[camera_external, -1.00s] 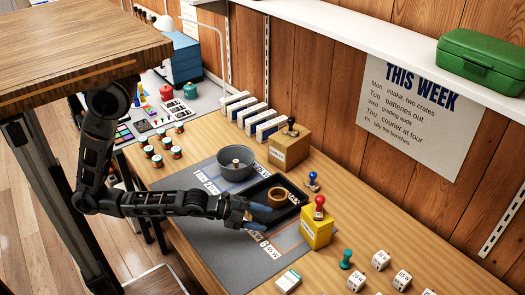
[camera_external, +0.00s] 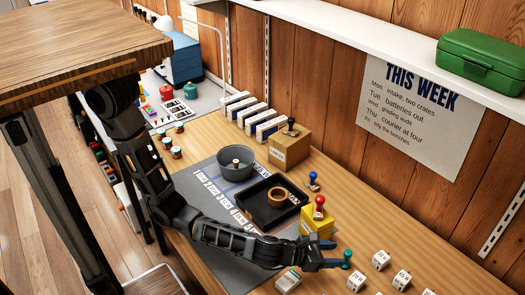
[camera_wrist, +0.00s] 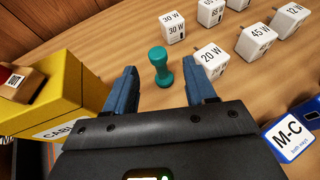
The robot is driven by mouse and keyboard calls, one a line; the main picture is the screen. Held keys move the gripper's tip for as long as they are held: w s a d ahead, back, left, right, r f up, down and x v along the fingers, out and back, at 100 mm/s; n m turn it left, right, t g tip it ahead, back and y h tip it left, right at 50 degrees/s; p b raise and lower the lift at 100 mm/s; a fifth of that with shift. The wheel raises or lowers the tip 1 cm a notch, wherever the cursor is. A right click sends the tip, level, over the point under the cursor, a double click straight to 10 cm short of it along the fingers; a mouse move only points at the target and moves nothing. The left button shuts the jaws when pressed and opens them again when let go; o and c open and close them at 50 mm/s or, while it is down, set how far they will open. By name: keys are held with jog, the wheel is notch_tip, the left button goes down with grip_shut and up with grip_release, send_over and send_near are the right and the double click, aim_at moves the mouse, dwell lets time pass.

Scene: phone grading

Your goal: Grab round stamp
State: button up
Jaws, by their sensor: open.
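A teal stamp (camera_external: 346,259) with a round knob stands upright on the wooden bench. In the wrist view the teal stamp (camera_wrist: 160,66) shows ahead of my gripper, roughly between the lines of its two blue fingers. My gripper (camera_wrist: 162,88) is open and empty. In the external view my gripper (camera_external: 328,256) is low over the bench, just left of the teal stamp. A red-knobbed stamp (camera_external: 319,202) stands on a yellow box, and a blue stamp (camera_external: 313,180) stands behind it. Whether the fingers touch the teal stamp cannot be told.
The yellow box (camera_wrist: 48,88) is close on the left of my gripper. White cubes with watt labels (camera_wrist: 212,60) stand to the right and beyond. A blue-edged M-C box (camera_wrist: 291,130) is at right. A black tray (camera_external: 262,214) holds a tan ring.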

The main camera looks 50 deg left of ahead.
aim_at(345, 253)
jog(key=shift+x, duration=3.15)
jog(key=shift+w+r, duration=0.1)
jog(key=shift+r, duration=0.1)
jog(key=shift+a, duration=0.1)
grip_shut()
